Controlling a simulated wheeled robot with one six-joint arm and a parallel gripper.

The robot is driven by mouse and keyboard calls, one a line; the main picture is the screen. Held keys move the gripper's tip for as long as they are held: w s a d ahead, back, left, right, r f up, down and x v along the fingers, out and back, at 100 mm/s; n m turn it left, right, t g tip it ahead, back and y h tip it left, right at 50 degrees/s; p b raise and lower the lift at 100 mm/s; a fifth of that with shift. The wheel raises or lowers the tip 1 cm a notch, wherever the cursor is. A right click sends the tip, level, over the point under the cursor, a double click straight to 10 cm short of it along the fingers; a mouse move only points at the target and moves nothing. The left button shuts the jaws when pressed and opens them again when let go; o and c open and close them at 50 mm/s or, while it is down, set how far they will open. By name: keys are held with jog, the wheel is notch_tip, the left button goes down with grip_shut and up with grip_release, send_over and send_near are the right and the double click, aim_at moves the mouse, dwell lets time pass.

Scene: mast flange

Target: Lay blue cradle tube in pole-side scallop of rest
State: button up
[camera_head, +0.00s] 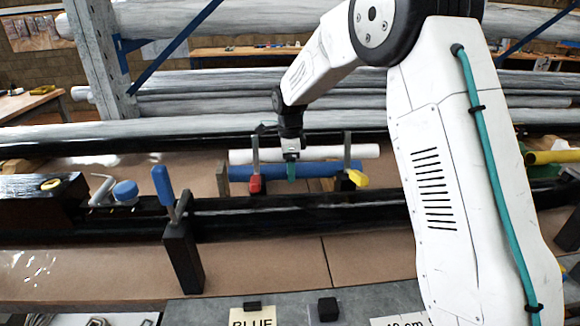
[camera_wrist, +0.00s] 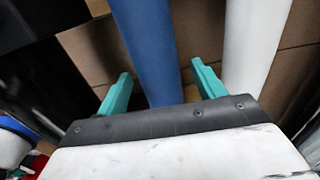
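The blue tube (camera_head: 265,173) lies level from left to right in the head view, in front of a white tube (camera_head: 348,152). The blue tube (camera_wrist: 146,40) also shows in the wrist view, with the white tube (camera_wrist: 258,40) beside it. My gripper (camera_head: 291,175) is over the blue tube's middle. In the wrist view my gripper (camera_wrist: 161,70) is open, its teal fingers on either side of the blue tube with gaps showing. How far down they reach is unclear. I cannot clearly make out the scallops of the rest.
Clamps with a red handle (camera_head: 254,184) and a yellow handle (camera_head: 357,178) stand near the tubes. A blue-handled clamp (camera_head: 163,186) rises at the left front. A black pole (camera_head: 290,219) runs in front. A BLUE label (camera_head: 252,319) and a black block (camera_head: 328,309) are on the grey surface.

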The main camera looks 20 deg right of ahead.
notch_tip(320, 180, up, 8)
jog(key=shift+f, duration=0.1)
dwell(0.4)
dwell(0.5)
jog(key=shift+n, duration=0.4)
jog(key=shift+s+f+n, duration=0.25)
jog(key=shift+s+n, duration=0.05)
jog(key=shift+n, duration=0.5)
jog(key=s+d+r+n, duration=0.1)
jog(key=s+n, duration=0.5)
jog(key=s, duration=0.8)
jog(key=s+d+r+n+t, duration=0.1)
jog(key=s+n, duration=0.5)
jog(key=s, duration=0.9)
jog(key=s+d+r+n, duration=0.3)
jog(key=s+r+n, duration=0.2)
jog(key=s, duration=0.9)
jog(key=shift+s+n, duration=0.4)
